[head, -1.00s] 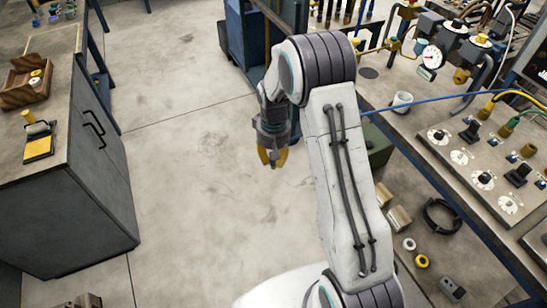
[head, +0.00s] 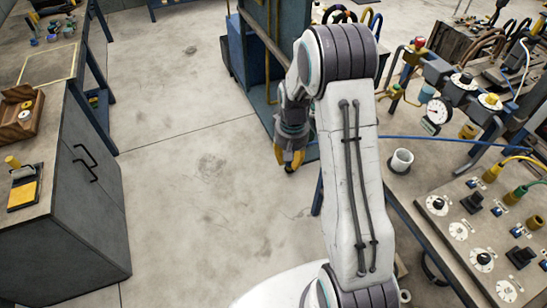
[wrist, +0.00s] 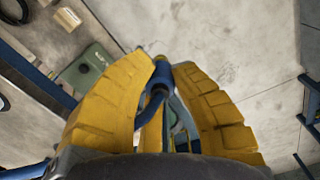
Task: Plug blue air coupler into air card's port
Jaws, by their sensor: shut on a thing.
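My gripper (head: 290,163) hangs over open floor to the left of the right-hand bench, yellow fingers pointing down. A dark blue hose (wrist: 147,107) bends back from the coupler toward my wrist. In the head view a blue hose (head: 430,138) runs across the bench and passes behind my arm. The coupler itself is hard to make out there. I cannot pick out the air card or its port in either view.
A grey cabinet (head: 75,215) stands left. A blue-framed rack (head: 262,60) stands behind my gripper. The floor between is clear.

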